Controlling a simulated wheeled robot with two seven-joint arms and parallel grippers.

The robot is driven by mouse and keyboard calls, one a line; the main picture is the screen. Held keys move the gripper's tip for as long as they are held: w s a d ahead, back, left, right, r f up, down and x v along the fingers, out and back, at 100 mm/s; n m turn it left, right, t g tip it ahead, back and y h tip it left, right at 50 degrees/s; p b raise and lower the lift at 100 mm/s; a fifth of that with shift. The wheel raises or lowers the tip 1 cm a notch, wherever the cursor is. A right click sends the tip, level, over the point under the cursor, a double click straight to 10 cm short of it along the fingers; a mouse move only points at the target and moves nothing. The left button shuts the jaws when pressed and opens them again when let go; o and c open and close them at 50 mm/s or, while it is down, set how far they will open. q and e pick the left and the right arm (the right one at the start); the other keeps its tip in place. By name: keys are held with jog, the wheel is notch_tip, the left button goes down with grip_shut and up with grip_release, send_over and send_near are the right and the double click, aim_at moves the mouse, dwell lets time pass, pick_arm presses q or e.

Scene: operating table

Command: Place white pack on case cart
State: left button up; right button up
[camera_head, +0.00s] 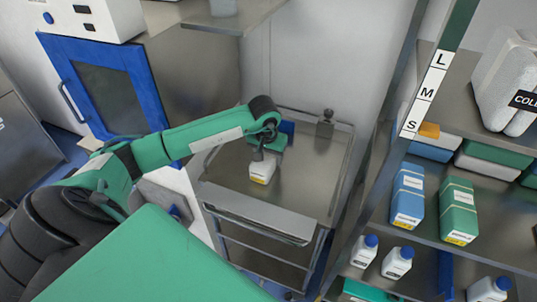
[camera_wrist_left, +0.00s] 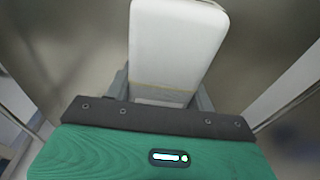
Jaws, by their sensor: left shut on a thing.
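The white pack (camera_head: 262,171) with a yellow-edged label is at the tip of my left gripper (camera_head: 266,155), over the top shelf of the case cart (camera_head: 310,185). In the left wrist view the white pack (camera_wrist_left: 178,45) stands between the two fingers of my left gripper (camera_wrist_left: 163,88), which is shut on it. I cannot tell whether the pack touches the cart top. My right gripper is not in view.
A shelf rack (camera_head: 470,150) with blue and green packs and white bottles stands at the right. The cart's right half is clear.

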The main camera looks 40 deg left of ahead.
aim_at(266, 154)
pick_arm(q)
jog(key=shift+f, duration=0.2)
jog(key=o, duration=1.2)
jog(key=shift+o, duration=0.2)
jog(key=shift+r, duration=0.1)
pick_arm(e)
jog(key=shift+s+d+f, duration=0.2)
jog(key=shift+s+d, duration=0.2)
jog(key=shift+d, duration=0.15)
pick_arm(q)
jog(key=shift+r, duration=0.1)
jog(key=r, duration=0.2)
jog(key=r+b, duration=0.1)
jog(key=r, duration=0.1)
jog(key=s+r+b, duration=0.1)
jog(key=r, duration=0.2)
jog(key=shift+d, duration=0.1)
jog(key=r, duration=0.3)
jog(key=shift+s+d+r+b, duration=0.1)
jog(key=shift+s+r+b, duration=0.2)
jog(key=shift+r+b, duration=0.1)
jog(key=shift+s+r, duration=0.1)
jog(key=shift+r, duration=0.45)
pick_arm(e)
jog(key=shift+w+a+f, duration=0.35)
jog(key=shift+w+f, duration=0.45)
